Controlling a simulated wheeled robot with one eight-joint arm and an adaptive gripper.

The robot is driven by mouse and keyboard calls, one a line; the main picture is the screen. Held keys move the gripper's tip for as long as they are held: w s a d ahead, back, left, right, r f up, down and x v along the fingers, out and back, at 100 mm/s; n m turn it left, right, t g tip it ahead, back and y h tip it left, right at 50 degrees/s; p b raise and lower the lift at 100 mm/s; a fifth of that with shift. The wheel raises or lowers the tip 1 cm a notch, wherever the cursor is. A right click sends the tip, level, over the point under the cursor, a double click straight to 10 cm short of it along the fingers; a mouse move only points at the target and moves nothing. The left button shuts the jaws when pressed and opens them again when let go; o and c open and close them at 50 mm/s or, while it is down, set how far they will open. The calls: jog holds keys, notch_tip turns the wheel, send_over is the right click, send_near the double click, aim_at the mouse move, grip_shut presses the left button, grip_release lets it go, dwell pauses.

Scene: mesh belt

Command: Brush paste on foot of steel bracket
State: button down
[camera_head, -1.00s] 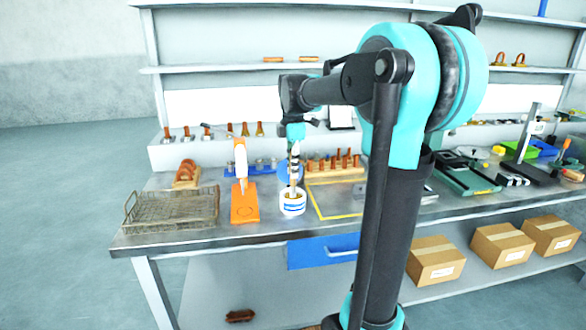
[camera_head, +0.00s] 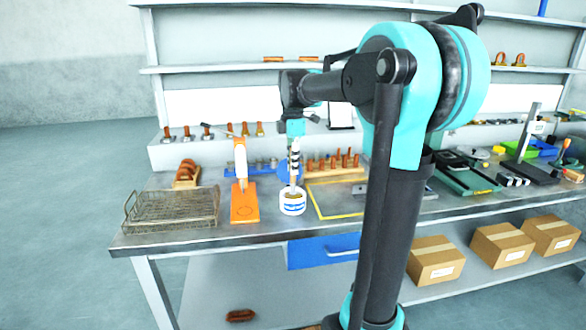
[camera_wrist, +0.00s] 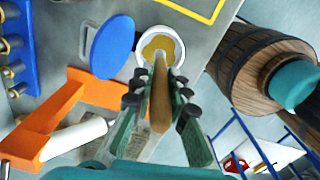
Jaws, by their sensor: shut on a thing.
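My gripper (camera_head: 295,146) points down over the bench and is shut on a brush with a wooden handle (camera_wrist: 161,112). A white pot with blue marking (camera_head: 292,204) stands on the bench straight below it. In the wrist view the pot (camera_wrist: 145,62) is open, with yellow-brown paste (camera_wrist: 158,43) inside. The brush's far end is at or just above the pot's mouth; its bristles are hidden, so I cannot tell whether they touch the paste. I cannot make out the steel bracket for certain; my arm covers part of the bench.
An orange stand (camera_head: 245,212) with a white upright part is left of the pot, and a wire basket (camera_head: 170,212) is farther left. A blue disc (camera_wrist: 113,47) is beside the pot. A yellow outline (camera_head: 335,217) marks mostly clear bench to the right. A wooden peg rack (camera_head: 335,175) stands behind.

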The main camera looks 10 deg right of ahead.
jog(key=shift+r, duration=2.9)
jog(key=shift+d, duration=0.1)
